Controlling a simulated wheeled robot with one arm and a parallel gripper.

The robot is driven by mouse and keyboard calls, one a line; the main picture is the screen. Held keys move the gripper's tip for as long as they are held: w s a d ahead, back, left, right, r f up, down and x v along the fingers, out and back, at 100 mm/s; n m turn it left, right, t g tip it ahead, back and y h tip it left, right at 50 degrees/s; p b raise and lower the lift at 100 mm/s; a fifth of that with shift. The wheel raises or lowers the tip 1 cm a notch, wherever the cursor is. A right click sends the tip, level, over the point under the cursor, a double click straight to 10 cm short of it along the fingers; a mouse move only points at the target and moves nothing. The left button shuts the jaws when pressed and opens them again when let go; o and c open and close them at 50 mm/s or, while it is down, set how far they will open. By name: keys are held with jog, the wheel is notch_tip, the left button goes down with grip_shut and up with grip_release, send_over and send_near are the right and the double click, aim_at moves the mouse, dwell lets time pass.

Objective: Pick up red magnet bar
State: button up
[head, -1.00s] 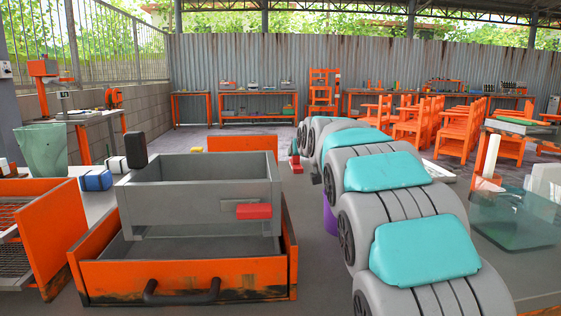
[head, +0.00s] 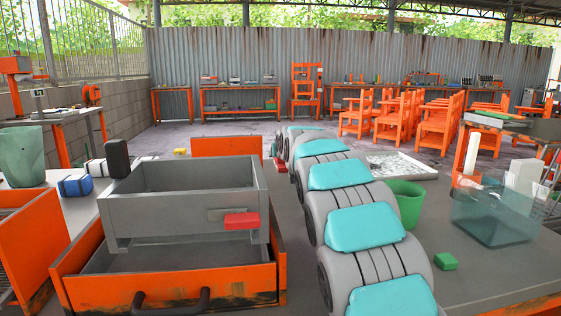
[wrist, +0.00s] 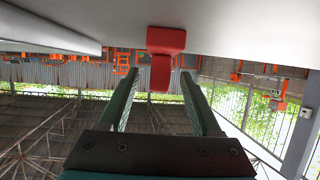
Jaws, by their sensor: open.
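In the wrist view, a red bar (wrist: 164,58) with one wide end lies against a pale surface, straight ahead of my gripper (wrist: 163,92). The picture there is upside down. My gripper's two green fingers are apart and empty; the bar appears beyond them, in line with the gap. In the head view my arm hides the gripper. A small red thing (head: 281,166) shows beside the arm's far end, partly hidden; I cannot tell if it is the same bar. Another red block (head: 241,221) is at the front of the grey box.
The grey box (head: 137,217) sits in an orange drawer (head: 180,288) on the left. On the right are a green tub (head: 407,198), a green block (head: 445,262) and a clear bin (head: 490,222). Some bare tabletop (head: 480,283) lies in front of them.

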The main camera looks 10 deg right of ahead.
jog(key=shift+w, duration=0.15)
grip_shut()
dwell(0.4)
dwell(0.4)
